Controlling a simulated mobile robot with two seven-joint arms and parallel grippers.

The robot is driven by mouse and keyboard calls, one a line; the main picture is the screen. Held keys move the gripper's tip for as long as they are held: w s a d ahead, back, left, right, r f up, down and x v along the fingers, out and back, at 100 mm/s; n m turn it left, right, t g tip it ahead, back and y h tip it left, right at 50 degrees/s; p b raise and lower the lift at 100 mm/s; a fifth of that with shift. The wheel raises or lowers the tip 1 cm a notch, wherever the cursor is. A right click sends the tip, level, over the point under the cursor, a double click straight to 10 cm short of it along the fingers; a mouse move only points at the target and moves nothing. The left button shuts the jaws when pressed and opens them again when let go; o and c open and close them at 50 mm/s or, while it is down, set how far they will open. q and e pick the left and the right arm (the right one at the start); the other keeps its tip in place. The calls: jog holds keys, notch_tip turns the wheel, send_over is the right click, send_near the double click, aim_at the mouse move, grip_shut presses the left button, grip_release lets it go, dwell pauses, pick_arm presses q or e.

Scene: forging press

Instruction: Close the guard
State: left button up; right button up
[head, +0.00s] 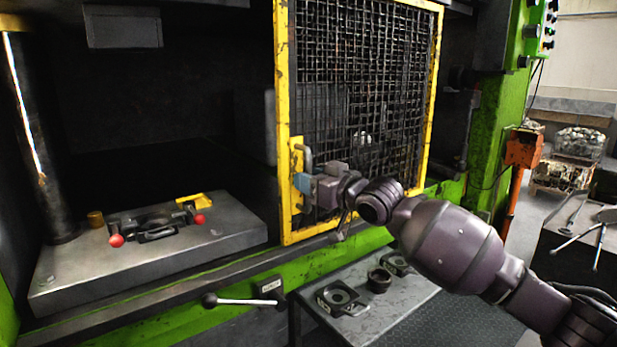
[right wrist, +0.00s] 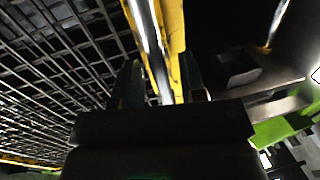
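The guard (head: 362,95) is a yellow-framed black mesh panel at the right part of the press front. The press opening to its left is uncovered. A grey bar handle (head: 304,156) is on the guard's left yellow upright; the bar also shows in the right wrist view (right wrist: 151,40). My right gripper (head: 303,182) is at this handle. In the right wrist view its two fingers (right wrist: 160,85) stand apart, one on each side of the bar, with a visible gap. My left gripper is not in view.
A grey bed plate (head: 235,225) inside the opening carries a die with red-knobbed handles (head: 155,227). A lever (head: 240,301) sticks out from the green front rail. A small table (head: 385,325) with metal parts stands below the guard. An orange post (head: 520,155) stands right.

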jog(key=shift+w+a, duration=0.2)
jog(key=shift+a, duration=0.05)
grip_shut()
jog(key=shift+a, duration=0.1)
dwell(0.3)
